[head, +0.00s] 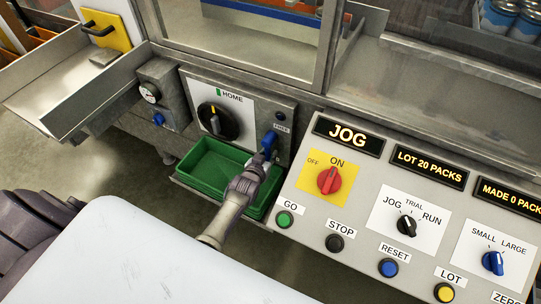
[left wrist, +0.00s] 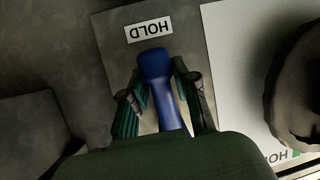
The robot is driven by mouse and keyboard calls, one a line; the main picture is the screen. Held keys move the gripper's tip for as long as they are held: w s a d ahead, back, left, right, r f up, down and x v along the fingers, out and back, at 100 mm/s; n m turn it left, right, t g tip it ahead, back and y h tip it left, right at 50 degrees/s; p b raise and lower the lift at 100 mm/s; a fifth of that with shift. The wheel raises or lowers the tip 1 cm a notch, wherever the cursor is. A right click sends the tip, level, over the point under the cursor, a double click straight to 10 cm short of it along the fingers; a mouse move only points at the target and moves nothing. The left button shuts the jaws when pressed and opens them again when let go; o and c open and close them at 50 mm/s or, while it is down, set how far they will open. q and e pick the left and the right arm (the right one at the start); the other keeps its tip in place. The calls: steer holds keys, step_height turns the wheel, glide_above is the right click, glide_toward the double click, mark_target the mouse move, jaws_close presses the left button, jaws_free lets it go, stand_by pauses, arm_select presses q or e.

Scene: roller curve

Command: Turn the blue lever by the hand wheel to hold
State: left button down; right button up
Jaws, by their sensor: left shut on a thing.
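The blue lever (head: 269,140) sits on the grey panel to the right of the hand wheel (head: 226,124), below a small label too small to read surely. My left gripper (head: 266,155) is shut on the lever, one finger on each side. In the left wrist view the blue lever (left wrist: 153,66) shows between the fingers (left wrist: 158,98). Its free end lies just short of the upside-down HOLD label (left wrist: 149,28), with the lever slightly tilted. The hand wheel (left wrist: 299,85) is partly in that view at the right. My right gripper is not in view.
A green tray (head: 196,183) stands under the panel, below my left wrist. A control desk (head: 310,213) with a red switch (head: 329,180) and several buttons is close on the right. A gauge (head: 150,93) is left of the wheel. A metal chute (head: 77,85) is at upper left.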

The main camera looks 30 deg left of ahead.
arm_select(q)
steer(key=shift+a, duration=0.15)
stand_by(0.4)
steer(key=c, duration=0.8)
jaws_free()
steer(key=shift+c, duration=0.2)
steer(key=shift+s, duration=0.1)
steer(key=v, duration=1.1)
steer(key=shift+s+r, duration=0.2)
steer(key=shift+s, duration=0.15)
